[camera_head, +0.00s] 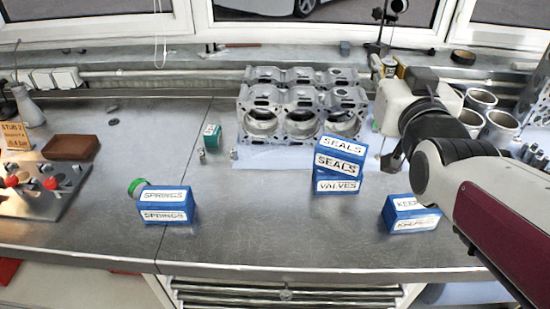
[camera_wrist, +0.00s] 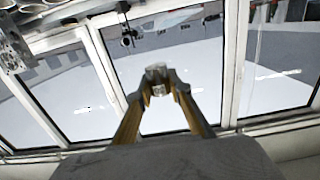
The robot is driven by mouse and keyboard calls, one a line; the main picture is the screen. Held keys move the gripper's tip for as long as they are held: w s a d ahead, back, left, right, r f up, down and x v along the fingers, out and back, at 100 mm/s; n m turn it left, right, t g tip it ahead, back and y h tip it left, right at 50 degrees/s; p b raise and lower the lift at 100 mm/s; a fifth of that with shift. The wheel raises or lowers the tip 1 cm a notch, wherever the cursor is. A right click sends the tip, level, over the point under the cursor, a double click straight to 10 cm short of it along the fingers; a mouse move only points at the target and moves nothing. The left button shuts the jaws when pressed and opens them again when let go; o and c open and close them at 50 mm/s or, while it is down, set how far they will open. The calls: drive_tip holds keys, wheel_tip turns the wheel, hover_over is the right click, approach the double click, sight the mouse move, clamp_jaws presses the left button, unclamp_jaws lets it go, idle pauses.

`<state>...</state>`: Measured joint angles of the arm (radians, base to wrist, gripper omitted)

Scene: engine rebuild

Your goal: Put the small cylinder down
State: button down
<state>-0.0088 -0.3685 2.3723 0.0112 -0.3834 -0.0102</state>
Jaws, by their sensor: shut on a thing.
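In the wrist view, my gripper (camera_wrist: 158,88) is shut on a small metal cylinder (camera_wrist: 156,74). The small cylinder is silvery and sits between the two fingertips, its lower part partly covered by them. Behind it are only the window and its frame, so it is held in the air, clear of any surface. In the head view, my arm comes in from the right over the bench (camera_head: 255,235), and I cannot clearly make out the fingertips or the held cylinder there. Two small metal cylindrical pieces (camera_head: 201,155) (camera_head: 233,153) stand on the bench left of the engine block.
The engine block (camera_head: 300,118) stands at the back centre. Blue boxes stand in front: springs (camera_head: 166,204), seals and valves (camera_head: 337,166), and one at right (camera_head: 409,214). The bench centre front is clear. Cylinder liners (camera_head: 499,127) stand at right.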

drive_tip(key=w+a+f+n+y, duration=0.1)
drive_tip(key=w+a+f, duration=0.2)
drive_tip(key=a+f, duration=0.45)
drive_tip(key=w+a+f+y, duration=0.1)
drive_tip(key=w+a+f, duration=0.3)
drive_tip(key=a, duration=0.6)
drive_tip(key=s+a+f+h, duration=0.1)
drive_tip(key=s+a+f, duration=0.3)
drive_tip(key=a+f, duration=0.2)
drive_tip(key=s+a+f+m+h, duration=0.1)
drive_tip(key=s+a+f, duration=0.4)
drive_tip(key=f, duration=0.6)
drive_tip(key=shift+a+h, duration=0.3)
drive_tip(key=shift+a, duration=0.05)
drive_tip(key=shift+s+f, duration=0.1)
hover_over(235, 221)
drive_tip(key=shift+f, duration=2.75)
drive_tip(key=shift+f, duration=0.1)
drive_tip(key=shift+f, duration=2)
